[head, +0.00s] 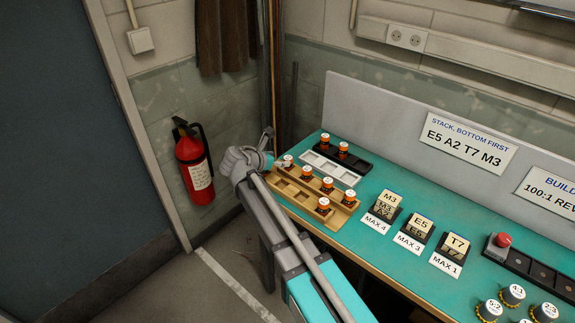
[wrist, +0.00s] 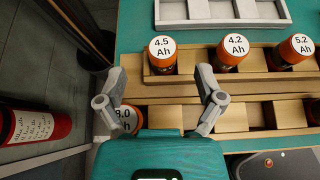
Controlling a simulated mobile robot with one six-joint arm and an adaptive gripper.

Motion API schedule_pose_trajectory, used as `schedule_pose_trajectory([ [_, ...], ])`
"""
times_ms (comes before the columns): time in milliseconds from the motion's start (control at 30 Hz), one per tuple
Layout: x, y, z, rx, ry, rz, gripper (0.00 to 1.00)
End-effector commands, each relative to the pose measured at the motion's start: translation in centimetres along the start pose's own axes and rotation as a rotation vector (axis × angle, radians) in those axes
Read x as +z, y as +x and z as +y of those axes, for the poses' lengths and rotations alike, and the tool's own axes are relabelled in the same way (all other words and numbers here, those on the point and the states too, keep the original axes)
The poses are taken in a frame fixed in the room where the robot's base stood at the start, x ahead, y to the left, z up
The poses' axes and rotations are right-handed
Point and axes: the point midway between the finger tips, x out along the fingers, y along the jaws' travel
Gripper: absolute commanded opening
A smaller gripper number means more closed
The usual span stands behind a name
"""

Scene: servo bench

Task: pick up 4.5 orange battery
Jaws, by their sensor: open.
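The 4.5 orange battery (wrist: 162,55) stands upright in the far row of the wooden rack (wrist: 265,72), at its left end, with a white "4.5 Ah" top. In the head view it seems to be the leftmost battery (head: 288,161), its label too small to read. My gripper (wrist: 158,78) is open and empty, its two fingers spread on the near side of this battery, with the battery ahead between their lines. In the head view my gripper (head: 262,158) is at the rack's left end. I cannot tell the height between fingertips and battery.
Batteries 4.2 (wrist: 233,52) and 5.2 (wrist: 296,49) stand to the right in the same row. A battery marked "3.0" (wrist: 124,118) is partly hidden by my left finger. A white tray (wrist: 228,12) lies beyond the rack. A red fire extinguisher (head: 194,165) hangs left of the bench.

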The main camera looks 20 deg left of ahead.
Motion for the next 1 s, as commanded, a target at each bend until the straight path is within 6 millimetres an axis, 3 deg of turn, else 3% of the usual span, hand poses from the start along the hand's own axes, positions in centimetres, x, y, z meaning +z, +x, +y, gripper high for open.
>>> schedule_pose_trajectory([
  [500,-0.2,4.7,-0.2,-0.001,0.000,0.000,0.87],
  [1000,0.0,5.2,-0.2,0.000,0.000,0.000,0.87],
])
